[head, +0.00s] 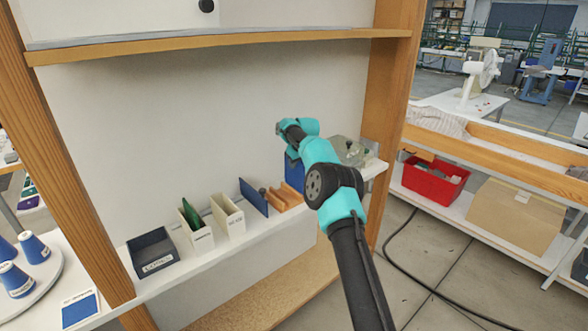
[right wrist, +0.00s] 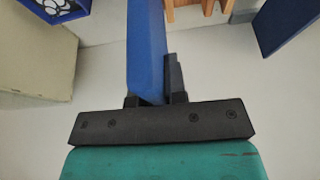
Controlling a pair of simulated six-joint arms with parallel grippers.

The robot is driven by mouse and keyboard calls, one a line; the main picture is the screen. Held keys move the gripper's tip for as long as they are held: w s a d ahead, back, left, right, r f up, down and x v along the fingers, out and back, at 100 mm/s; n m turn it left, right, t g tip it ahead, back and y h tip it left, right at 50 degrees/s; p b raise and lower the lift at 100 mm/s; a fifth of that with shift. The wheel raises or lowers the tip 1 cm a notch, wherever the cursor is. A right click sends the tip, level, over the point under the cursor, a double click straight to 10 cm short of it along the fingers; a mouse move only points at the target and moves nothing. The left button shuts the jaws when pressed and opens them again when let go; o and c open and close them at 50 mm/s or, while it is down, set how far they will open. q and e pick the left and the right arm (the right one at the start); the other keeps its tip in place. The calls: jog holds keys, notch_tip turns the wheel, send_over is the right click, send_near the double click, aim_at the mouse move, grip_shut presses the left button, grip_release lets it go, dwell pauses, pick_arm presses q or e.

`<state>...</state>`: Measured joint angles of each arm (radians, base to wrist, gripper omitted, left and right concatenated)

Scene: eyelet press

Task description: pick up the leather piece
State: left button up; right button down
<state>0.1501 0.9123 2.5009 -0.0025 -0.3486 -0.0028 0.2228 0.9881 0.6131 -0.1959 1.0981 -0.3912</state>
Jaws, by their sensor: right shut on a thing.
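My right gripper (head: 281,129) is above the right part of the white shelf, its arm coming in from the lower right. In the right wrist view, my right gripper (right wrist: 155,98) is shut on a blue piece (right wrist: 147,45), taken to be the leather piece. The piece is seen nearly edge-on, long and narrow, and reaches away from the jaws. In the head view, a blue surface (head: 293,170) shows below the gripper; I cannot tell whether it is the held piece or something behind. My left gripper is not in view.
On the white shelf stand a dark labelled bin (head: 153,252), two cream holders (head: 228,214), an upright dark blue panel (head: 254,196) and a wooden block (head: 283,196). The upper shelf (head: 220,43) runs above the arm. A wooden post (head: 392,100) stands at right.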

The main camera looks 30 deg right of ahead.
jog(key=shift+s+r, duration=0.1)
jog(key=shift+r, duration=2.3)
jog(key=shift+s+d, duration=0.1)
jog(key=shift+s, duration=0.25)
jog(key=s+d, duration=0.2)
jog(key=s, duration=1.6)
jog(key=shift+s+d, duration=0.3)
jog(key=shift+d, duration=0.05)
